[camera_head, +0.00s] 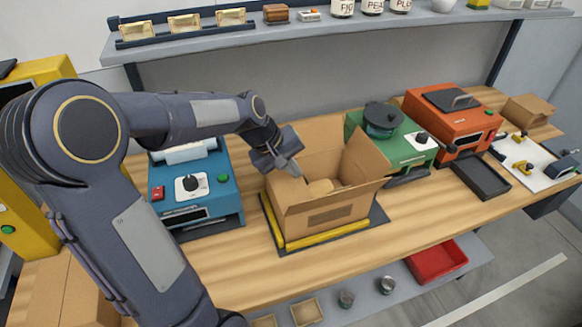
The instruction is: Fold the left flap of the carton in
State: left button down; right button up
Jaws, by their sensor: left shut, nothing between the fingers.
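The open carton (325,212) stands on a dark mat with a yellow bar (328,235) along its front, in the middle of the wooden bench. Its back flap stands upright and its right flap (365,152) leans up and outward. Something tan lies inside. My left gripper (290,172) is shut and empty at the carton's left side, close to its rim. The gripper covers part of the left flap, so I cannot tell the flap's angle or whether the gripper touches it. My right gripper is not in view.
A blue machine (195,190) stands left of the carton. A green machine (400,145) and an orange machine (455,120) stand to its right. A shelf (300,28) with jars runs above. Bare bench lies in front of the carton.

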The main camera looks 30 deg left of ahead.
pick_arm(q)
jog(key=shift+b+x, duration=1)
jog(key=shift+x, duration=0.85)
jog(key=shift+w+d+r, duration=0.1)
notch_tip(320, 180, up, 16)
jog(key=p, duration=0.3)
jog(key=shift+p, duration=0.35)
